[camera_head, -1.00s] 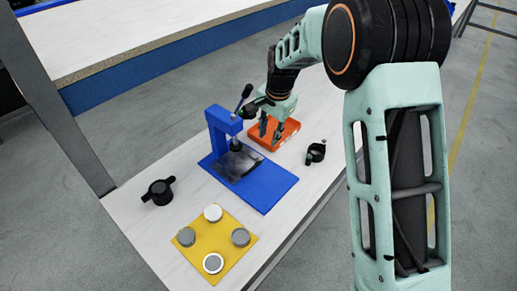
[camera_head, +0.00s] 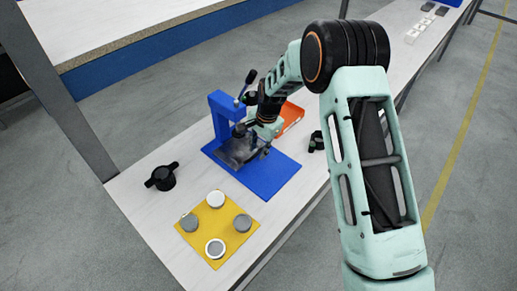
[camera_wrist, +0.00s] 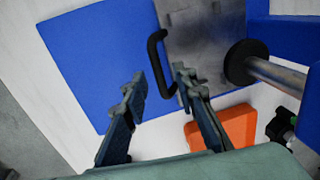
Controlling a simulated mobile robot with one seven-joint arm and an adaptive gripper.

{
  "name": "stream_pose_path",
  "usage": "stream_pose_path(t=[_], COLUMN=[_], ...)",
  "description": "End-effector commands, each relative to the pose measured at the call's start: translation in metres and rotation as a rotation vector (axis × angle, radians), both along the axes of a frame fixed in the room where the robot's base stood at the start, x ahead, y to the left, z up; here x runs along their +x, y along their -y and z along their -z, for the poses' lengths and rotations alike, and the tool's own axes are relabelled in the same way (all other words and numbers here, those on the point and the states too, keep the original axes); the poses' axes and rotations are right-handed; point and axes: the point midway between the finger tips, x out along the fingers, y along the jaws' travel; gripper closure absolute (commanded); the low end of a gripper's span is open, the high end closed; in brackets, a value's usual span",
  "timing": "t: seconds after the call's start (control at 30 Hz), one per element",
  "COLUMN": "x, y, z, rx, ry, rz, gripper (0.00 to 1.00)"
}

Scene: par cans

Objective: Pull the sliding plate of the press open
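The blue press (camera_head: 221,112) stands on a blue base (camera_head: 275,178), with a grey metal sliding plate (camera_head: 236,152) under its ram. My gripper (camera_wrist: 160,78) is open, with one fingertip on each side of the handle in the picture. I cannot tell whether the fingers touch it. In the head view my gripper (camera_head: 264,147) is low beside the plate, and the handle is hidden.
An orange tray (camera_head: 291,117) lies behind my gripper. A black clamp-like piece (camera_head: 317,141) is to the right. At the front, a yellow mat (camera_head: 213,228) holds several round cans, with a black knobbed part (camera_head: 162,176) to its left. A black lever (camera_head: 246,86) rises from the press.

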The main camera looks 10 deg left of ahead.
Motion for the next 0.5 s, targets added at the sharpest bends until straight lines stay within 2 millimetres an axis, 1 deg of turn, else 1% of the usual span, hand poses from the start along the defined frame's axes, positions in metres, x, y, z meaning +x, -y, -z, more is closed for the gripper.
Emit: stream_pose_path(t=[0.23,0.27,0.47,0.5], x=[0.0001,0.0001,0.0000,0.0001], y=[-0.0002,-0.0001,0.0001,0.0000], z=[0.0009,0.0008,0.0007,0.0007], rx=[0.000,0.000,0.000,0.000], ry=[0.000,0.000,0.000,0.000], rz=[0.000,0.000,0.000,0.000], gripper=[0.74,0.76,0.98,1.00])
